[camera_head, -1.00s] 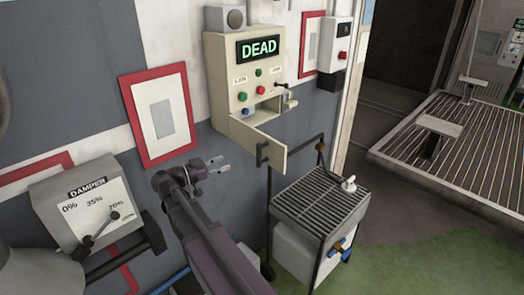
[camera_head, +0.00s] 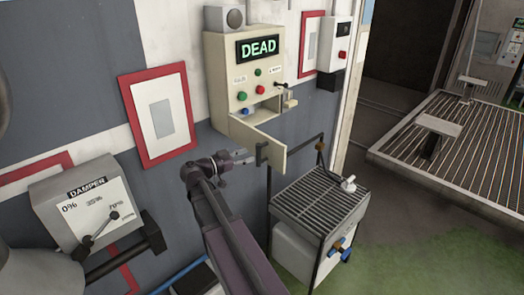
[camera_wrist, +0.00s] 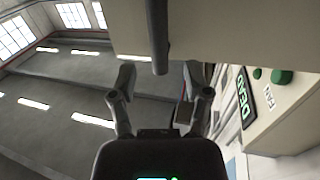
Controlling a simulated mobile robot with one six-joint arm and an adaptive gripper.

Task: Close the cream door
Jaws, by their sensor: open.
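The cream door (camera_head: 278,150) stands open, swung out from the lower part of the cream control box (camera_head: 232,75). A dark bar handle (camera_head: 262,154) is on its outer face. My gripper (camera_head: 246,158) is open and empty, just left of the handle in the head view. In the wrist view the cream door (camera_wrist: 195,28) fills the top middle. The dark handle (camera_wrist: 158,38) points down between and just beyond the two spread fingertips of my gripper (camera_wrist: 160,82). I cannot tell whether a finger touches it.
A grated metal stand (camera_head: 320,195) with a dark pipe frame is right of and below the door. The damper box (camera_head: 85,205) with its lever is at the left. A red-framed panel (camera_head: 160,115) hangs on the wall. The control box's sign reads DEAD.

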